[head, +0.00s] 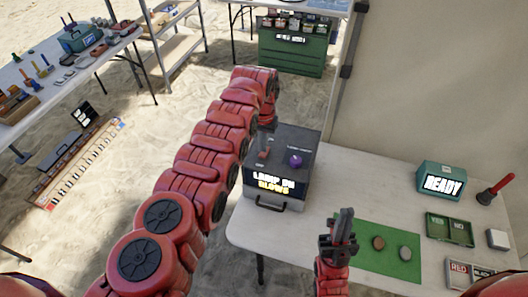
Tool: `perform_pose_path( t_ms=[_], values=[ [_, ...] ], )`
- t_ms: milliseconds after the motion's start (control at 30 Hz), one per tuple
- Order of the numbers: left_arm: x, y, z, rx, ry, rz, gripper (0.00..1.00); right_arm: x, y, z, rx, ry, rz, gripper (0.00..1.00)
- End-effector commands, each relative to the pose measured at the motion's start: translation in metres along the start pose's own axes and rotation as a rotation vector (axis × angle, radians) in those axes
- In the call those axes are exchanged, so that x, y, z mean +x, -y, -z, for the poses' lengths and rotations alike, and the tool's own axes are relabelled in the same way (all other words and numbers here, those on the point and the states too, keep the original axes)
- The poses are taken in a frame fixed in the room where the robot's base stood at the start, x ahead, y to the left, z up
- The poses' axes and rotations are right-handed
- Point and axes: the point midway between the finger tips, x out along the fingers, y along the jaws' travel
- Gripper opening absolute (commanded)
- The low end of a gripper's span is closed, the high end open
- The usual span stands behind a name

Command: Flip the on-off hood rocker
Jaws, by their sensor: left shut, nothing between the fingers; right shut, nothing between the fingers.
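The hood is a dark grey box (314,150) at the left end of the white table. Its front shows the lit words "LAMP ON GLOWS" above a handle. A purple round piece (296,160) sits on its top. A small reddish piece (263,153), possibly the rocker, is on the top's left side; its position cannot be told. My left gripper (267,125) points down at the back left of the hood top, shut and empty, close above or at the surface.
The green mat (375,262) holds a brown and a grey oval piece. Beside it are a teal "READY" box (440,182), a green YES/NO tray (450,229), a red/black tray (462,273) and a red-handled plunger-like tool (497,188). A beige panel (430,80) stands behind the table.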

Motion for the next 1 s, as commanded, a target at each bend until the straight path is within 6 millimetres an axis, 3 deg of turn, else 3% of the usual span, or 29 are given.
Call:
perform_pose_path(
  t_ms=[1000],
  values=[
    [0.016, 0.000, 0.000, 0.000, 0.000, 0.000, 0.00, -0.015, 0.001, -0.003, 0.000, 0.000, 0.000, 0.00]
  ],
)
